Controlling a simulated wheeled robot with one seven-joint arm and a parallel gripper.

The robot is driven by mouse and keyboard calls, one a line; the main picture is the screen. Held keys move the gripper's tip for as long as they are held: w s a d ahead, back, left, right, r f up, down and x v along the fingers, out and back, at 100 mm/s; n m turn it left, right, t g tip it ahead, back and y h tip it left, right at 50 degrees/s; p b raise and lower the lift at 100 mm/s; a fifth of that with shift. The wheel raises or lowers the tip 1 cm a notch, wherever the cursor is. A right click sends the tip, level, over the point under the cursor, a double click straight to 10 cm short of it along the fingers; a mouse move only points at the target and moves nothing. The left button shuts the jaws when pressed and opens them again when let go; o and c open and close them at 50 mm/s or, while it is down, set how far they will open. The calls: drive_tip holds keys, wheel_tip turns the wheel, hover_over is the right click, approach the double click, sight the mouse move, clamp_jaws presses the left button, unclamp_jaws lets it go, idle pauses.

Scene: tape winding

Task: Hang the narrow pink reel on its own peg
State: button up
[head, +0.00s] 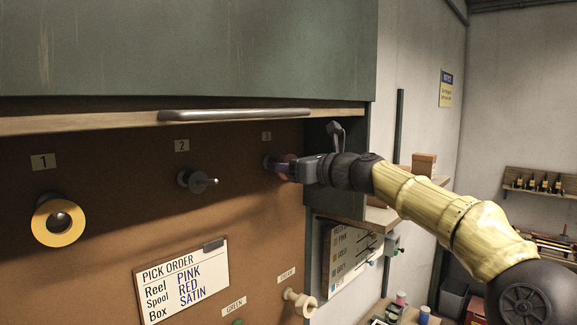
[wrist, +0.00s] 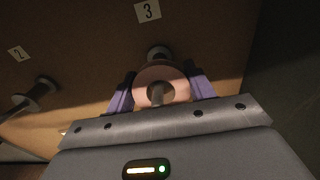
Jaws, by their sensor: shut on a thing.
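The pink reel (wrist: 146,75) is between the two purple fingers of my gripper (wrist: 161,82) in the wrist view. The fingers are shut on its sides. The grey shaft of peg 3 (wrist: 157,96) shows through the reel's hole, so the reel appears to be around the peg. The peg's dark base (wrist: 159,53) shows behind the reel, nearer the board; the exact gap cannot be told. In the head view my gripper (head: 284,169) is at the peg below the number 3 label (head: 266,136), hiding most of the reel.
Peg 2 (head: 197,181) is bare. Peg 1 holds a yellow reel (head: 41,219). A pick order card (head: 182,280) and a cream spool (head: 299,302) are lower on the brown board. A grey rail (head: 234,114) runs along the ledge above the pegs.

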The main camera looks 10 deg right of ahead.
drive_tip(key=shift+r, duration=0.3)
drive_tip(key=shift+s+d, duration=0.4)
drive_tip(key=shift+s, duration=0.1)
drive_tip(key=r+b+v, duration=0.1)
drive_tip(key=b+v, duration=0.3)
drive_tip(key=v, duration=0.4)
drive_tip(key=shift+r, duration=0.2)
idle(0.9)
drive_tip(key=shift+a+f, duration=0.1)
drive_tip(key=shift+a, duration=0.05)
